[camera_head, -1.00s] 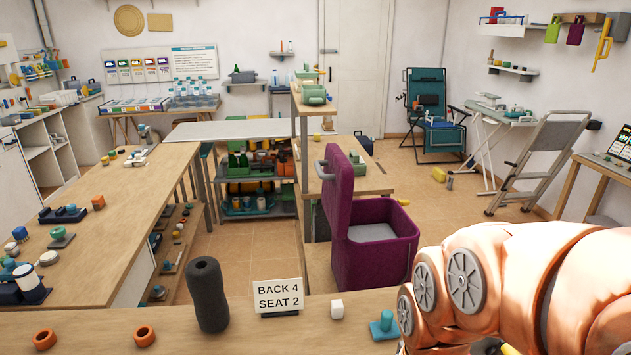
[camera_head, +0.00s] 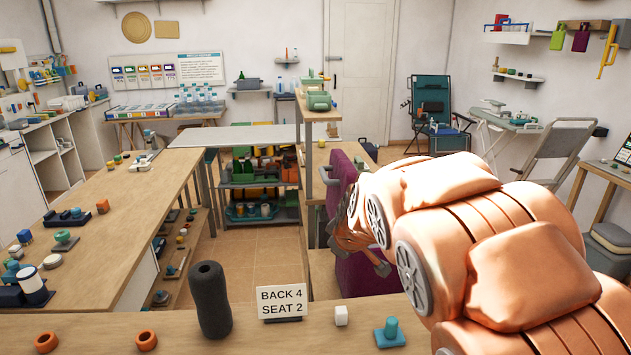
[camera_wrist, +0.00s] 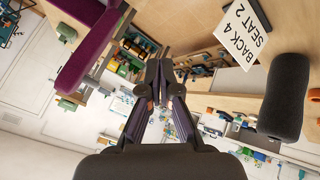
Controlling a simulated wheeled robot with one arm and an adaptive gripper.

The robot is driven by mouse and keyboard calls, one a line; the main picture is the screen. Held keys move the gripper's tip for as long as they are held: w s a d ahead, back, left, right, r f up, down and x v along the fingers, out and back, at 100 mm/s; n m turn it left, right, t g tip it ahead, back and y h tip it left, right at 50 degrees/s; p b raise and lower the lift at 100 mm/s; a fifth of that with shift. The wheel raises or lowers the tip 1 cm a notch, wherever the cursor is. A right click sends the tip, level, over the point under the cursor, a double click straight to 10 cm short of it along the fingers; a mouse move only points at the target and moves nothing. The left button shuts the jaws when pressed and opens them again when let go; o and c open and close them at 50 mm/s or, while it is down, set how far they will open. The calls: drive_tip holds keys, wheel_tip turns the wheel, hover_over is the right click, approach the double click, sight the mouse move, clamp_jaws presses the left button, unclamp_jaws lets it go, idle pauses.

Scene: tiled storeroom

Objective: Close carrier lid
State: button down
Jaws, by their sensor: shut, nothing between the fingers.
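My gripper (camera_wrist: 160,68) is shut and empty.
A wooden shelf unit (camera_head: 309,150) rises just left of the lid.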

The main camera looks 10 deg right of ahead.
drive_tip(key=w+a+n+t+h, duration=0.2)
drive_tip(key=w+a+n+t, duration=0.1)
drive_tip(key=w, duration=1)
drive_tip(key=w+a+n+t+h+b, duration=0.1)
drive_tip(key=w+a+n+t, duration=0.3)
drive_tip(key=w, duration=1)
drive_tip(key=n+t+h, duration=0.1)
drive_tip(key=t, duration=0.1)
drive_tip(key=shift+w+a+t, duration=0.15)
drive_tip(key=shift+w+t, duration=0.05)
drive_tip(key=shift+t, duration=0.2)
drive_tip(key=shift+w, duration=0.1)
drive_tip(key=w+d+p, duration=0.3)
drive_tip(key=w+d, duration=0.3)
drive_tip(key=w, duration=0.3)
drive_tip(key=shift+w+r, duration=0.3)
drive_tip(key=shift+r, duration=0.1)
